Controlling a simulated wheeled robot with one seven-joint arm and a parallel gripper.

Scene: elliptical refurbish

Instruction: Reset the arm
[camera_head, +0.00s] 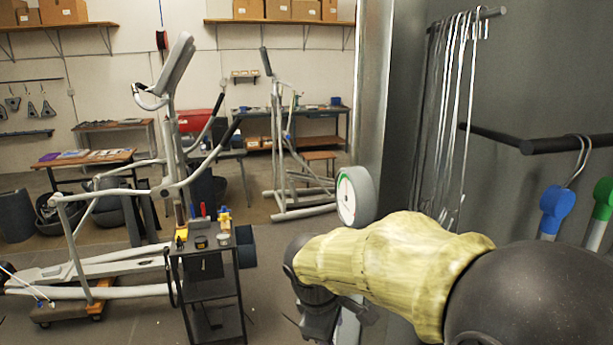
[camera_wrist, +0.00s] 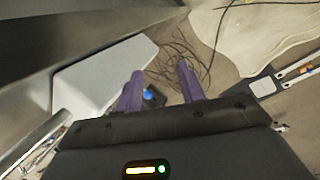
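My arm, in a pale yellow cover with dark joints, reaches in from the lower right of the head view. My gripper (camera_wrist: 159,70) shows in the wrist view with two purple fingers spread apart. I see nothing held between them; the floor and a tangle of dark wires (camera_wrist: 178,62) lie beyond. In the head view the arm's dark end hangs low near the bottom middle, and its fingers cannot be made out clearly.
A dark metal panel with hanging rods (camera_head: 455,100) and blue- and green-handled tools (camera_head: 556,205) stands close at right. A round white gauge (camera_head: 357,195) is near the arm. A black cart (camera_head: 212,290) and elliptical machine (camera_head: 170,130) stand left. Some floor shows between.

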